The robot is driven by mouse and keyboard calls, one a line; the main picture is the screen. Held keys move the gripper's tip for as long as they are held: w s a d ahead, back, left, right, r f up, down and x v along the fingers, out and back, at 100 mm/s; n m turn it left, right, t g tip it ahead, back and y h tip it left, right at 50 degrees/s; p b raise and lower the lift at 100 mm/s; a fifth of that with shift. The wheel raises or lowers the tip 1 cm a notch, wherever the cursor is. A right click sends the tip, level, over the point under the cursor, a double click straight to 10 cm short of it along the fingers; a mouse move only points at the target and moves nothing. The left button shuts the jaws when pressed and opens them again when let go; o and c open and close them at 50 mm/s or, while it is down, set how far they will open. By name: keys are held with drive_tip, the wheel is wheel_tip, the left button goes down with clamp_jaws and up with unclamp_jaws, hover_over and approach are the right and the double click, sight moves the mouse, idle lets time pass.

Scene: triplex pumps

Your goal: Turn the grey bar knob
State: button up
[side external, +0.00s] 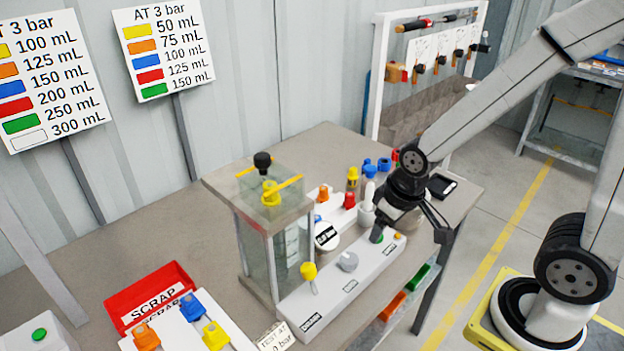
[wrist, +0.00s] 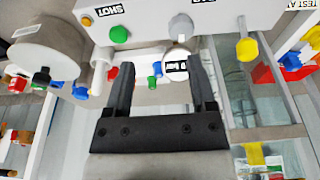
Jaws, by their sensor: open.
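The grey bar knob (side external: 348,261) sits on the front of the long light-grey control box (side external: 330,287), between a yellow knob (side external: 309,271) and a green button (side external: 379,238). My gripper (side external: 410,232) is open and empty over the green-button end of the box, to the right of the grey knob and apart from it. In the wrist view the grey knob (wrist: 181,27) is beyond the fingertips of my gripper (wrist: 160,60), nearer the right finger. The green button (wrist: 119,33) is just beyond the left finger. Nothing is between the jaws at the knob.
A round pressure display (side external: 326,236) stands behind the box. A glass tank (side external: 275,235) with a yellow valve is to its left. Coloured parts and a white bottle (side external: 367,210) crowd the bench behind my gripper. A red scrap bin (side external: 150,297) is at the front left.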

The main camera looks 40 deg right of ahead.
sight(350, 258)
drive_tip(key=w+n, duration=0.1)
drive_tip(key=n, duration=0.3)
drive_tip(key=w+a+f+n+g, duration=0.1)
drive_tip(key=n, duration=0.4)
drive_tip(key=w+a+n+g, duration=0.1)
drive_tip(key=w+n, duration=0.1)
drive_tip(key=n, duration=0.2)
drive_tip(key=shift+a+f, duration=0.1)
drive_tip(key=shift+f, duration=0.15)
drive_tip(key=n, duration=0.1)
drive_tip(key=w+n, duration=0.1)
drive_tip(key=n, duration=0.3)
drive_tip(key=shift+w+a+f+g, duration=0.15)
drive_tip(key=shift+a+f+g, duration=0.15)
drive_tip(key=shift+a+f, duration=0.1)
drive_tip(key=shift+f, duration=0.1)
drive_tip(key=shift+f, duration=3.75)
drive_tip(key=shift+c, duration=0.2)
clamp_jaws()
